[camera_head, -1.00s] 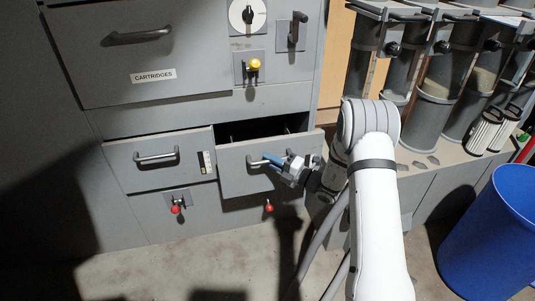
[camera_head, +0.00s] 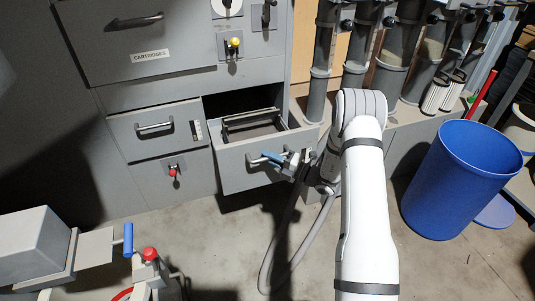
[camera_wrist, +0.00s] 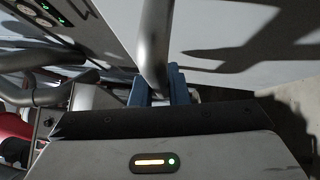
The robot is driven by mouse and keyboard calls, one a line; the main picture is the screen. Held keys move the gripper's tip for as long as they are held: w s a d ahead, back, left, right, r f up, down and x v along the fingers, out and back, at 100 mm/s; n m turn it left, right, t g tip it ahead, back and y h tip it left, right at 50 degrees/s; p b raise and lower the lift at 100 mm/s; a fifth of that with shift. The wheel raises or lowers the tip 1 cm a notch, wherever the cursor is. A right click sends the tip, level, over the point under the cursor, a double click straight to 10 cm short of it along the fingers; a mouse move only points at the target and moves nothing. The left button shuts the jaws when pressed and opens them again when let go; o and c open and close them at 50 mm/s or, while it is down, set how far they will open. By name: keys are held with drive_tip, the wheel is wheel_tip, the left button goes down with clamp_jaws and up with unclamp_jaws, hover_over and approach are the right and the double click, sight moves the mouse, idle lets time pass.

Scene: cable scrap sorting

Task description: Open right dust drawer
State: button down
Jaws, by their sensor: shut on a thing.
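The right dust drawer (camera_head: 262,178) is a grey drawer low on the cabinet. It stands pulled out, with its hollow inside showing from above. My gripper (camera_head: 273,158) has blue fingers and is shut on the drawer's handle (camera_head: 252,160), a metal bar on its front. In the wrist view the handle bar (camera_wrist: 154,45) runs down between the blue fingers (camera_wrist: 160,88). The left dust drawer (camera_head: 157,143) is shut. A red knob (camera_head: 172,172) sits below the left drawer.
A blue barrel (camera_head: 462,180) stands on the floor at the right. Grey cylinders (camera_head: 390,65) stand behind my arm. A machine with a blue handle (camera_head: 128,240) and red knob (camera_head: 150,254) is at the lower left. Floor in front of the drawers is clear.

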drive_tip(key=shift+s, duration=0.25)
drive_tip(key=c, duration=1.4)
unclamp_jaws()
drive_tip(key=shift+w, duration=0.1)
drive_tip(key=p+v, duration=0.1)
drive_tip(key=v, duration=0.6)
drive_tip(key=shift+s+d, duration=0.25)
drive_tip(key=shift+d, duration=0.1)
drive_tip(key=shift+f, duration=0.1)
